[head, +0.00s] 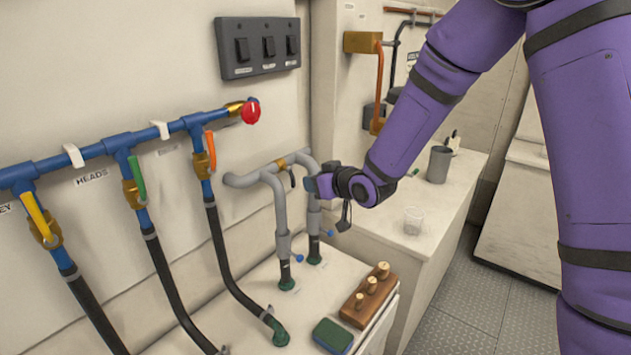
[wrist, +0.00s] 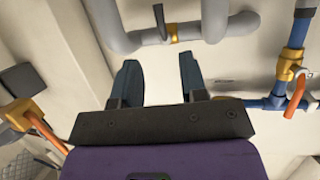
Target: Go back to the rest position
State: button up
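My gripper (wrist: 160,72) shows in the wrist view with its two dark fingers spread apart and nothing between them. In the head view my gripper (head: 316,185) is at the end of my purple arm, in front of the upright grey pipes. Whether it touches a pipe cannot be told. The grey pipe assembly (head: 275,200) has a brass fitting (head: 292,160) with a dark lever. In the wrist view the grey pipe (wrist: 215,20) runs past the fingertips, with a dark lever (wrist: 160,20) on it.
Blue pipes (head: 105,147) with coloured valve handles and black hoses line the left wall. A wooden block with pegs (head: 368,296) and a green sponge-like pad (head: 332,336) sit on the white locker top. A clear cup (head: 413,220) and a grey mug (head: 438,165) stand on the counter behind.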

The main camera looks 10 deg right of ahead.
jog(key=shift+r, duration=0.1)
jog(key=s+d+r+m+g+h, duration=0.25)
jog(key=s+d+r+h, duration=0.45)
jog(key=s+d+r, duration=0.7)
jog(key=s+d+r+m+g, duration=0.2)
jog(key=s+d, duration=0.2)
jog(key=s, duration=0.7)
jog(key=s+d+r+m+g, duration=0.2)
jog(key=s+d, duration=0.2)
jog(key=s, duration=0.8)
jog(key=shift+s+r+h, duration=0.15)
jog(key=shift+h, duration=0.25)
